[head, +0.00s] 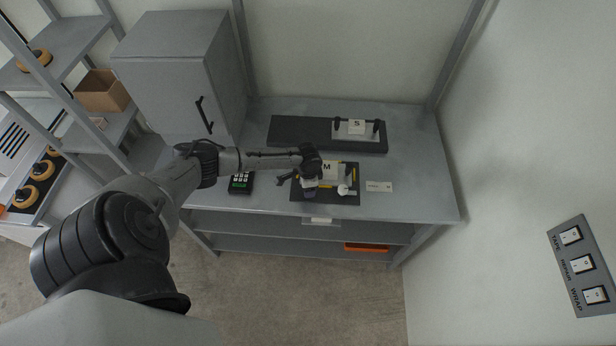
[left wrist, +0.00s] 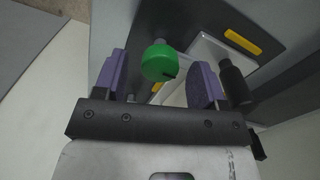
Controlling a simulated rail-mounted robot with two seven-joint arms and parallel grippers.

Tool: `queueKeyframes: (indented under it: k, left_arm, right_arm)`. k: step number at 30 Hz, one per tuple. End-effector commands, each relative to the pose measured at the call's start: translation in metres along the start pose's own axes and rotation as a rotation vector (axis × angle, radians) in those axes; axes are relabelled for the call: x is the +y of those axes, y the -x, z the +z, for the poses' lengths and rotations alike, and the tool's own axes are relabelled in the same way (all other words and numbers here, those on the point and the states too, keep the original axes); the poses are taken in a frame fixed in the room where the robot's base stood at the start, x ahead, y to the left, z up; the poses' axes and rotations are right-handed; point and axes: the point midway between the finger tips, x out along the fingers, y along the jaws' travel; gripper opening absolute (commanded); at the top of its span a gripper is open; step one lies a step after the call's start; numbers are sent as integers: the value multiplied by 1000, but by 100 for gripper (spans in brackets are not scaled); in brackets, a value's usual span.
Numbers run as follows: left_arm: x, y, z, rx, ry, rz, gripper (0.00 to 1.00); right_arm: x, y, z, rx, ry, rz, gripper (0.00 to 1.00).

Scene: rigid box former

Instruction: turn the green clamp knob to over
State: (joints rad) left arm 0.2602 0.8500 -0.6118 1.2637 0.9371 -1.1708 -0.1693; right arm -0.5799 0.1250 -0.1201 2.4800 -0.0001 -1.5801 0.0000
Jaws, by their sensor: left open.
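The green clamp knob (left wrist: 160,63) shows in the left wrist view as a round cap with a small dark mark on its right side. My left gripper (left wrist: 163,72) is open, with one purple finger on each side of the knob; a gap shows on both sides. I cannot tell how deep the fingers reach around it. In the head view my left gripper (head: 309,186) is over the left part of the black former plate (head: 325,198) and hides the knob. A card marked M (head: 328,170) stands there. My right gripper is not in view.
A black post (left wrist: 234,82) stands just right of the right finger, by a yellow strip (left wrist: 242,39). A white round-ended part (head: 345,190) is on the plate's right. A keypad (head: 240,183) lies left, and a longer former marked S (head: 355,127) stands behind.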

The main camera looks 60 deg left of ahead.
Motion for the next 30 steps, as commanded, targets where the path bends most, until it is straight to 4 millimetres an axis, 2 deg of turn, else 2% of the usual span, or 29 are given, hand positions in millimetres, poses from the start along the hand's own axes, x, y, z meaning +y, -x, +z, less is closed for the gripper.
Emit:
queueKeyframes:
  k: [18,24,30]
  left_arm:
    - [0,108,0,1,-2,-2,65]
    - [0,127,0,1,0,-1,65]
    - [0,133,0,1,0,0,65]
  right_arm:
    - [-2,2,-1,1,-8,-6,65]
    - [-2,2,-1,1,-8,-6,65]
    - [-1,2,-1,1,-4,-3,65]
